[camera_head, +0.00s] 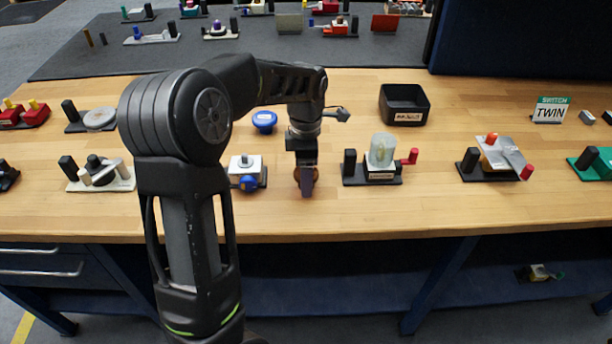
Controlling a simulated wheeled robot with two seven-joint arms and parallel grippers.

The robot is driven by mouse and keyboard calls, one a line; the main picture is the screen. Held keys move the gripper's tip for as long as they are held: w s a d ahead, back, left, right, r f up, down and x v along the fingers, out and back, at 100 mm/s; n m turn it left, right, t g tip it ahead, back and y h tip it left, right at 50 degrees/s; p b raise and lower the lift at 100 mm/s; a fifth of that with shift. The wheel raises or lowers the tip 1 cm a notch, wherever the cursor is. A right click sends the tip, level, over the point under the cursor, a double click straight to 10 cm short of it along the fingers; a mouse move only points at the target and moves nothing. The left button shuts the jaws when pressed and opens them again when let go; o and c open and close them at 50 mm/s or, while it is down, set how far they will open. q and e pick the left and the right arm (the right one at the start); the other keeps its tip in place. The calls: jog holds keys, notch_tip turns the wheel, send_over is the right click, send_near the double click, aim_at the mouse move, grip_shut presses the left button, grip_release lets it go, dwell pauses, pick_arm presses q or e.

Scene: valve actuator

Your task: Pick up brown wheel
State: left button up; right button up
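The brown wheel (297,173) is on the wooden table near its front edge, mostly hidden behind my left gripper. Only its brown edges show on either side of the finger. My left gripper (307,186) points straight down at the wheel. Its fingers line up one behind the other from here, so I cannot tell whether they are open or closed on the wheel. My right gripper is not in view.
A white block with a blue knob (246,172) stands close left of the gripper. A blue wheel (264,121) lies behind it. A clear-domed valve unit (381,155) stands to the right, and a black bin (404,104) behind that. Bare wood lies between the units.

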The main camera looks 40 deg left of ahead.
pick_arm(q)
jog(key=c, duration=1.3)
jog(key=shift+r, duration=0.1)
notch_tip(320, 180, up, 10)
jog(key=shift+f+b, duration=0.1)
jog(key=shift+b, duration=0.25)
